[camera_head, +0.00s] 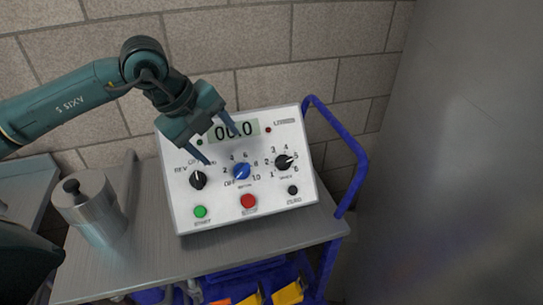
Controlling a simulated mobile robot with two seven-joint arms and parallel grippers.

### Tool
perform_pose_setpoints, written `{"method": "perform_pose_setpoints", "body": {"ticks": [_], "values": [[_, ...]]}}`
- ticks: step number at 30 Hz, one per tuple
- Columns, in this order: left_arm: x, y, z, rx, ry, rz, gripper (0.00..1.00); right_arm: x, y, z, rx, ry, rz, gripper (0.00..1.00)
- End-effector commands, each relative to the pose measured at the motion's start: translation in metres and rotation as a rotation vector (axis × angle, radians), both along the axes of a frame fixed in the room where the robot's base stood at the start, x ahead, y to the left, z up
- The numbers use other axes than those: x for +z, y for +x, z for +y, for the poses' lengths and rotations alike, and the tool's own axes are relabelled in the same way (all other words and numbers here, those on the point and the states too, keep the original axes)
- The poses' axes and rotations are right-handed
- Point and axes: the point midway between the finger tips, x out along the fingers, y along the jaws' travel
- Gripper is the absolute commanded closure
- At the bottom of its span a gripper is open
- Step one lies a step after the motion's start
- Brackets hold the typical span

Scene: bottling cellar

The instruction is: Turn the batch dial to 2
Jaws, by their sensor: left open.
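The white control panel (183,218) sits tilted on a grey metal cart. Its blue dial (242,171), in the middle of the panel's dial row, has OFF at lower left and numbers up to 10 around it. The small lettering under it looks like BATCH. Its pointer is too small to read surely. My left gripper (222,148) is open and empty, just above and left of the blue dial, in front of the panel. Its fingers partly cover the display and some dial markings. My right gripper is not in view.
A black dial (198,180) is on the left and another black dial (284,162) on the right. Below are a green button (200,212), a red button (248,202) and a black button (293,190). A metal canister (98,212) stands left on the cart (150,268), with a blue handle (357,165) at right.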

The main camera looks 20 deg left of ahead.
Motion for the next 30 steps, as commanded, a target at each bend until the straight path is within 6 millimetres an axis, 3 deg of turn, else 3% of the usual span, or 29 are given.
{"method": "perform_pose_setpoints", "body": {"ticks": [3,7,21,30], "values": [[0.005,0.003,0.015,0.054,0.042,-0.011,0.36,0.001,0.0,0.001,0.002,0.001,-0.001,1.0],[-0.005,0.007,0.014,0.059,0.045,-0.008,0.36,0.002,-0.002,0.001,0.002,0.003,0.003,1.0],[-0.088,0.041,-0.006,0.055,0.041,-0.007,0.36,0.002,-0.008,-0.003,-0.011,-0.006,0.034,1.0],[-0.112,0.051,-0.011,0.054,0.042,-0.011,0.36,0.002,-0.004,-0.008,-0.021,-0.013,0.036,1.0]]}}
